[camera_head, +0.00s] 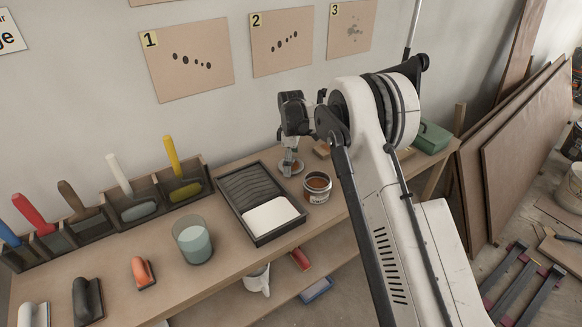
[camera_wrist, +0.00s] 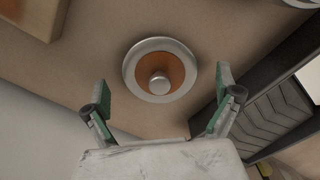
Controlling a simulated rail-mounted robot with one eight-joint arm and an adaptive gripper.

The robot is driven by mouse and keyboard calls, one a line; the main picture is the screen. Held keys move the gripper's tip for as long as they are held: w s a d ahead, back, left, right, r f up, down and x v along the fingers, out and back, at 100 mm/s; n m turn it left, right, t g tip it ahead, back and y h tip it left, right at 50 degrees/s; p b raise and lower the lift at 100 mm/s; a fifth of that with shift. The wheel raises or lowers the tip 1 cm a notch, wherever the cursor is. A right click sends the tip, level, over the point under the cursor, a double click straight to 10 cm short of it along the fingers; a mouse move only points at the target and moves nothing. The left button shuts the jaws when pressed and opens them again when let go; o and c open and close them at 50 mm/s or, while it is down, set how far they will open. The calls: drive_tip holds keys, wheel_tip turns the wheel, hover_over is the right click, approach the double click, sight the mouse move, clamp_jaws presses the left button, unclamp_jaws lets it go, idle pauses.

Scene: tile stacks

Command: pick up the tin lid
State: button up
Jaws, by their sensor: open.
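The tin lid (camera_wrist: 133,70) is a round disc with a silver rim, an orange-brown centre and a small pale knob. It lies flat on the bench in the wrist view. In the head view it shows only in part (camera_head: 298,168), beside my gripper (camera_head: 290,166). In the wrist view my gripper (camera_wrist: 163,84) is open, its two green-padded fingers spread wide. The lid lies between and beyond the fingertips, apart from both.
A black tray (camera_head: 259,239) with a grey ribbed part and a white pad lies left of the tin. It borders the right finger in the wrist view (camera_wrist: 252,148). A wooden block (camera_head: 322,150) lies behind the tin. A glass jar (camera_head: 193,246) stands farther left.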

clamp_jaws()
idle(0.5)
